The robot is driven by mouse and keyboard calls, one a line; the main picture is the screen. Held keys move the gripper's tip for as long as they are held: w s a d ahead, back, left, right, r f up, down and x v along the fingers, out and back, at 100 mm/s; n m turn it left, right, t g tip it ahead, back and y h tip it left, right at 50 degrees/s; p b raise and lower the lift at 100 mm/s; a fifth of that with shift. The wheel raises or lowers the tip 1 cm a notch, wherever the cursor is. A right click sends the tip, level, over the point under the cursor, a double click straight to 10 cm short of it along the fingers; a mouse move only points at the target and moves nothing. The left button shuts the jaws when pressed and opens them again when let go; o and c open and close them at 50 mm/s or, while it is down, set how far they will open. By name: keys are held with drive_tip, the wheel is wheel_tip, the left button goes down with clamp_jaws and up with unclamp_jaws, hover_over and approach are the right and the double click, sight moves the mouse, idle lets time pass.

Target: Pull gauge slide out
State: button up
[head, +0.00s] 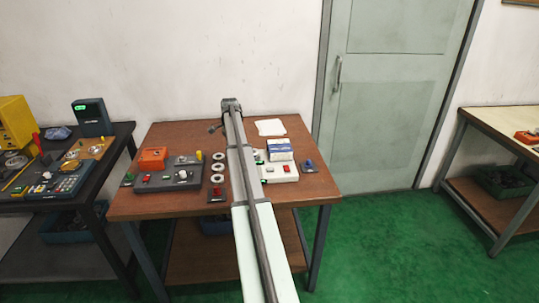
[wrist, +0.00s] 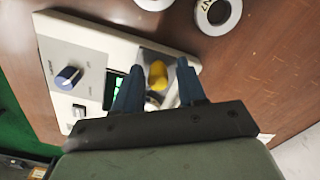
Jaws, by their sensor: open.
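A white gauge box (wrist: 95,45) lies on the brown table in the wrist view, with a blue knob (wrist: 68,77), a small switch and a green-lit display. On its right part, a yellow knob (wrist: 158,74) stands on a grey metal plate, which looks like the gauge slide. My gripper (wrist: 160,70) is open, with its two blue fingers on either side of the yellow knob. Gaps show between knob and fingers; contact cannot be told. In the head view the white box (head: 284,177) is partly hidden behind my arm, and the fingers cannot be made out.
Bearing rings (head: 217,179) lie left of my arm; one ring (wrist: 218,14) also shows in the wrist view. A dark grey control box (head: 170,180) and an orange box (head: 152,158) stand farther left. A blue-and-white box (head: 280,150) sits behind the gauge box.

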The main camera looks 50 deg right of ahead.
drive_tip(key=shift+r, duration=2.8)
